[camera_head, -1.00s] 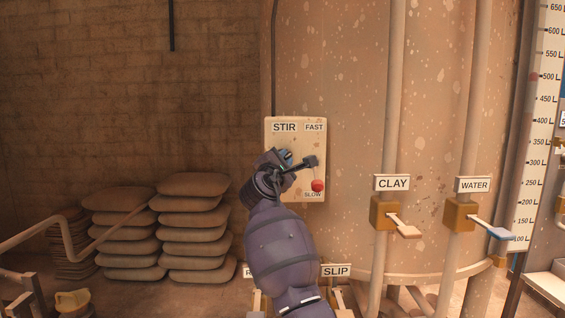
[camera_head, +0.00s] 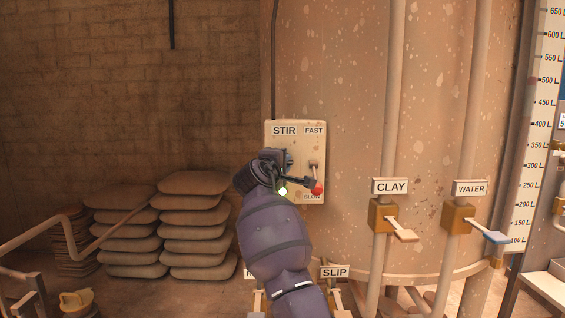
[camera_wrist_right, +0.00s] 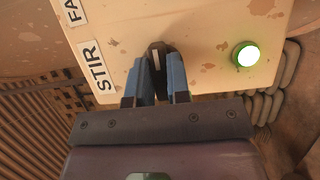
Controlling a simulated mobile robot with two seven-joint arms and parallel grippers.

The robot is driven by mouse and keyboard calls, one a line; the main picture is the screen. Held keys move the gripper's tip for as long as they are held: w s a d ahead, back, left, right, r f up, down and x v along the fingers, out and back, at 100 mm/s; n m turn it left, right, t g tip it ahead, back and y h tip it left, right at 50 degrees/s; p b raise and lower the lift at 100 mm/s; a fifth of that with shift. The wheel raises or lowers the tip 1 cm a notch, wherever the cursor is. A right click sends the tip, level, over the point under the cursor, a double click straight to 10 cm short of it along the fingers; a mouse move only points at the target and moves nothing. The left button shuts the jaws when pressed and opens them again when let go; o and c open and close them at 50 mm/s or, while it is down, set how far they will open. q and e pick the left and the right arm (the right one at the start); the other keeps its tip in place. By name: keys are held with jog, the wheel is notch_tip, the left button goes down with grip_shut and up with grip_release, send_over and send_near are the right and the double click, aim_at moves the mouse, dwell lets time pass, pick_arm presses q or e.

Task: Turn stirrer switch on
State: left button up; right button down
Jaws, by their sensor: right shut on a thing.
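The stirrer control box is a cream, speckled panel (camera_head: 299,143) labelled STIR on the tank's left side. My right gripper (camera_head: 284,158) is at the panel's left half, under the STIR label, and its wrist hides part of the panel. In the right wrist view the blue fingers of my right gripper (camera_wrist_right: 157,80) are closed around the dark stirrer switch (camera_wrist_right: 157,50), which has a pale stripe. A round green lamp (camera_head: 282,191) glows on the panel below the switch; the lamp also shows lit in the wrist view (camera_wrist_right: 246,55). My left gripper is out of view.
A red-knobbed lever (camera_head: 317,188) sits by the SLOW label on the same panel, right of my wrist. CLAY (camera_head: 382,216) and WATER (camera_head: 459,218) valves are on pipes at the right. Stacked sacks (camera_head: 195,225) stand at the left.

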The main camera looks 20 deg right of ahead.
jog(key=shift+f, duration=0.1)
dwell(0.3)
jog(key=c, duration=1.1)
grip_release()
jog(key=b+v, duration=0.1)
jog(key=v, duration=0.9)
jog(key=shift+s+a, duration=0.3)
